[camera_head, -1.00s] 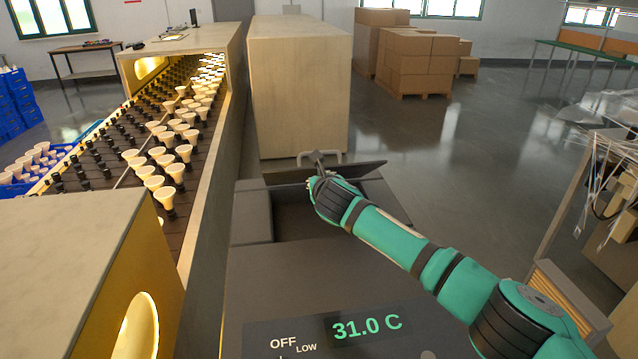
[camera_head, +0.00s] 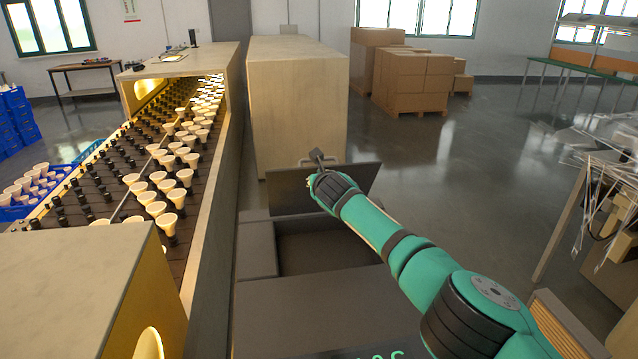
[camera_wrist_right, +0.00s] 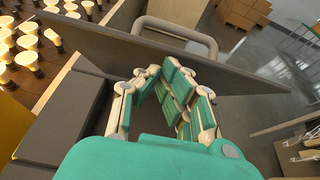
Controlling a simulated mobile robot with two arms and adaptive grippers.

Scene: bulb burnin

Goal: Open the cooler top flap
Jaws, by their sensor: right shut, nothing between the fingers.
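The cooler (camera_head: 318,300) is a dark grey box in front of me, with an open recess (camera_head: 320,250) in its top. Its top flap (camera_head: 290,192) stands raised at the far side of the recess, tilted up. A pale handle bar shows on the flap's far side in the right wrist view (camera_wrist_right: 178,30). My right gripper (camera_head: 318,160) is at the flap's upper part, in front of its near face. In the right wrist view the gripper's fingers (camera_wrist_right: 172,75) are close to the flap's inner face, shut and empty. Whether they touch it is unclear. My left gripper is out of view.
A conveyor (camera_head: 130,190) with several white bulbs runs along the left. A large beige cabinet (camera_head: 298,110) stands behind the cooler. A cluttered rack (camera_head: 600,190) stands at the right; the floor between is clear.

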